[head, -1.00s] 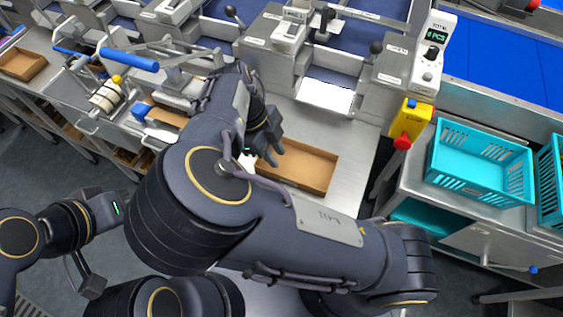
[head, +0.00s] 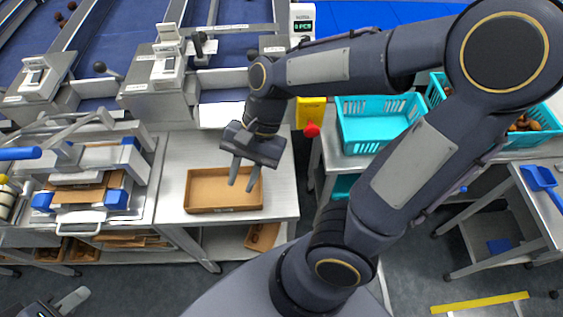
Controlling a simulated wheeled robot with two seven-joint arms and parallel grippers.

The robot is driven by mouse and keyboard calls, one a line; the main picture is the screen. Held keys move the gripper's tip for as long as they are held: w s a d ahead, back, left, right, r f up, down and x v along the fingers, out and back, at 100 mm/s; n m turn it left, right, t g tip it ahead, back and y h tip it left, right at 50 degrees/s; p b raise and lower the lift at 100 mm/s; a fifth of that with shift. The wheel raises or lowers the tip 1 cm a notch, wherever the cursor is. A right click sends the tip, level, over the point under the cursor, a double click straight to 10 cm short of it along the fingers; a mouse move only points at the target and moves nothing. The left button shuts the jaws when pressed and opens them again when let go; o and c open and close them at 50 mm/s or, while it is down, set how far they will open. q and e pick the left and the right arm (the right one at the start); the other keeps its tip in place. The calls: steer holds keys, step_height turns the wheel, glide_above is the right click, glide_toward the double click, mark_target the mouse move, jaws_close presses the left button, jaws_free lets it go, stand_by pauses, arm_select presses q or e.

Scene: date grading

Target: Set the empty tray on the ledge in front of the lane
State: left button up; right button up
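The shallow brown tray (head: 200,208) lies flat and empty on the steel ledge (head: 277,195), close to its front edge. It sits in front of the lane with the bright white outlet plate (head: 222,116). My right gripper (head: 243,186) hangs over the tray's right half with its two fingers apart and nothing between them. I cannot tell whether the fingertips touch the tray. My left gripper (head: 68,302) shows only in part at the bottom left, away from the tray; its opening is not clear.
A yellow box with a red button (head: 312,128) stands right of the ledge. Turquoise crates (head: 375,146) stand on a bench further right. A machine with blue handles (head: 92,190) stands left of the tray. Another brown tray (head: 262,237) lies on the shelf below.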

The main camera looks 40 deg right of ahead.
steer(key=s+d+r+n+t+h, duration=0.2)
steer(key=s+d+r+n+t, duration=0.2)
steer(key=d+n+t, duration=0.2)
steer(key=n+t, duration=0.1)
steer(key=n, duration=0.1)
steer(key=shift+s+n, duration=0.4)
steer(key=shift+r, duration=0.1)
steer(key=shift+f+b, duration=0.45)
